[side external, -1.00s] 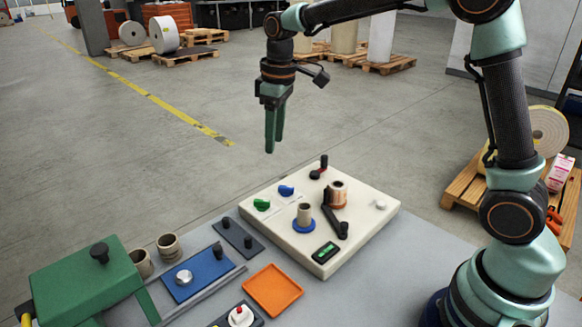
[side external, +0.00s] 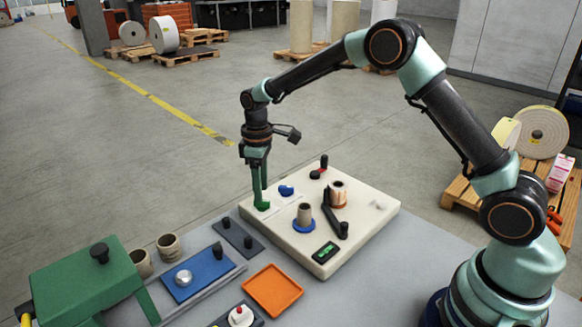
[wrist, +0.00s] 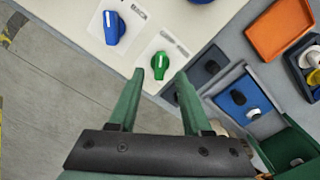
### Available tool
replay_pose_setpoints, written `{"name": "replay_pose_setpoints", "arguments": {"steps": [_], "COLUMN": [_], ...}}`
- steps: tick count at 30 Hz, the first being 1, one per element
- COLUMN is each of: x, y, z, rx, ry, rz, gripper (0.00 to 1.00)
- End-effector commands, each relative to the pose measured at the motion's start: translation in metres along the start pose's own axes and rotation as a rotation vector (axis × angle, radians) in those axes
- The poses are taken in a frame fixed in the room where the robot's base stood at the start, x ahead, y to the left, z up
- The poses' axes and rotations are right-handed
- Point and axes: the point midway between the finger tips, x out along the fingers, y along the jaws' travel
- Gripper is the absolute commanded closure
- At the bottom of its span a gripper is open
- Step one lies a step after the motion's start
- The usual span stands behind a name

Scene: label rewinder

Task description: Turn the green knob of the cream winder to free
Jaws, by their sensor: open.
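The cream winder (side external: 290,235) lies on the grey table. Its green knob (wrist: 161,66) sits on a white label plate near the left corner, with a white pointer line slanting across it. In the side view the green knob (side external: 262,206) is partly hidden by my fingers. My gripper (wrist: 160,73) is open, pointing down, with its fingertips close to the knob, one on either side of it in the wrist view. I cannot tell whether they touch it. The side view shows my gripper (side external: 260,202) at the winder's left corner.
A blue knob (side external: 287,190) with a white line is beside the green one. A blue panel (side external: 198,274), an orange tray (side external: 273,290) and a green machine (side external: 85,287) are at the front left.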

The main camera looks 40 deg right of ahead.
Motion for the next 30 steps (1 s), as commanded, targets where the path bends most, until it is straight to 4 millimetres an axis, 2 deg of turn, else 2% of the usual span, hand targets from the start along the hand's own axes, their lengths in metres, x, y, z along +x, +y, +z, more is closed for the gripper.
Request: {"name": "replay_pose_setpoints", "arguments": {"steps": [1,6,18,22,30], "x": [0.009,0.026,0.032,0.032,0.032], "y": [0.0,0.0,0.0,0.0,0.0], "z": [0.001,0.0,0.0,0.0,0.0], "rx": [0.0,0.0,0.001,0.001,0.008], "ry": [-0.003,-0.001,0.0,0.0,0.0], "rz": [-0.002,-0.001,0.0,0.0,0.0], "gripper": [0.51,0.51,0.51,1.0,1.0]}}
